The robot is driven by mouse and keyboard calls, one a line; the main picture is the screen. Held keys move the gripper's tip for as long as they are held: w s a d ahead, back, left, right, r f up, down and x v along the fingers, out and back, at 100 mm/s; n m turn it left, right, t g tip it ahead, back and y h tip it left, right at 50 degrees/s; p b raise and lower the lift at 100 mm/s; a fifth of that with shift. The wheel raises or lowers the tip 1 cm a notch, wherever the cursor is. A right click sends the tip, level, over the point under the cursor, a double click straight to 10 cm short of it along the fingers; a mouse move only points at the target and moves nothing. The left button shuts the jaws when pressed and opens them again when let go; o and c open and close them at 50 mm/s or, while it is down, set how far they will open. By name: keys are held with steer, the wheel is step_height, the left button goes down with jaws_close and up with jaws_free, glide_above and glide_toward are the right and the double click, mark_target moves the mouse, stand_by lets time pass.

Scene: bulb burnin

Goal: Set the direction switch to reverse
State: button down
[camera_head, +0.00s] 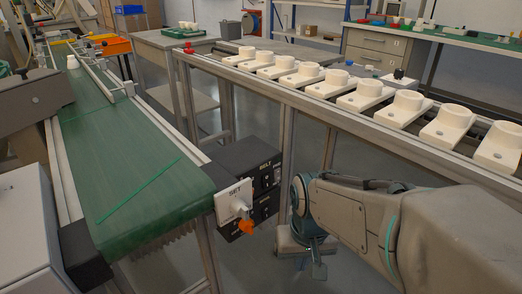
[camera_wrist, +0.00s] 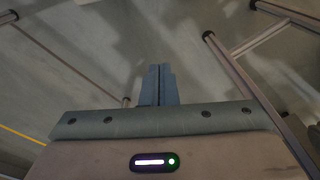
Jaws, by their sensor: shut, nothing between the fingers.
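A black control box (camera_head: 248,158) marked BELT stands at the end of the conveyor, with small switches on its face. Its small lettering is too blurred to read, so I cannot tell which one is the direction switch or how it is set. A white plate marked SET (camera_head: 234,200) is fixed in front of it, with a white knob and an orange piece (camera_head: 246,226) below. My gripper (camera_head: 318,270) hangs low to the right of the box, apart from it. In the wrist view its fingers (camera_wrist: 158,85) are together and empty above the floor.
The green conveyor belt (camera_head: 125,160) runs back on the left, with a white object (camera_head: 72,62) far along it. A metal-framed rack (camera_head: 330,110) with several white sockets (camera_head: 407,104) stands behind my arm. Frame legs (camera_wrist: 235,70) flank the floor in the wrist view.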

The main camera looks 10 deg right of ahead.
mark_target(278, 175)
steer(key=w+d+r+m+p, duration=0.1)
steer(key=w+r+m+p, duration=0.6)
steer(key=m+p, duration=0.6)
steer(key=w+d+r+m+p, duration=0.2)
steer(key=w+r+m+p, duration=0.5)
steer(key=r+m+p, duration=0.5)
steer(key=m, duration=0.4)
steer(key=shift+d+y+p, duration=0.15)
steer(key=shift+y+p, duration=0.15)
steer(key=shift+p, duration=0.1)
steer(key=shift+f, duration=0.1)
steer(key=w+a+f+b, duration=0.2)
steer(key=w+f+b, duration=0.2)
steer(key=f, duration=0.6)
steer(key=shift+w+a+f+b, duration=0.15)
steer(key=shift+w+a+b, duration=0.1)
steer(key=shift+a+b, duration=0.05)
